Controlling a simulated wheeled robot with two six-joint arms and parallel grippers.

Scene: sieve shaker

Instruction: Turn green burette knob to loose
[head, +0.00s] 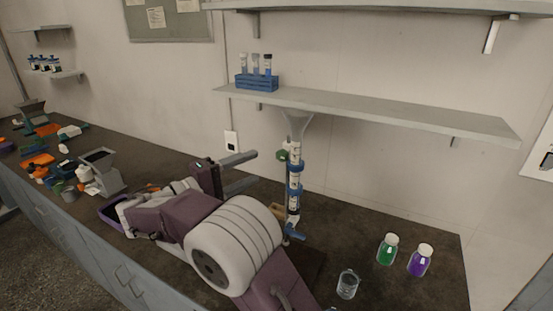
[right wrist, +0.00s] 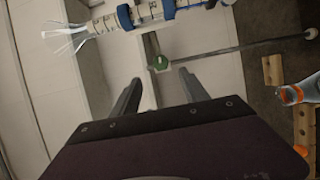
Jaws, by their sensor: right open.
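The green burette knob (head: 283,155) is at the upper left side of the upright burette (head: 294,177), below its funnel (head: 297,122). In the right wrist view the knob (right wrist: 160,63) shows just beyond and between the two fingertips. My right gripper (head: 257,167) is open and empty, its fingers pointing toward the burette. A gap shows between the fingertips and the knob; they do not appear to touch it. The right gripper (right wrist: 158,76) also shows in its wrist view. My left gripper is not in view.
A glass beaker (head: 347,285), a green bottle (head: 387,250) and a purple bottle (head: 420,261) stand to the right. A thin metal rod (right wrist: 235,47) runs near the knob.

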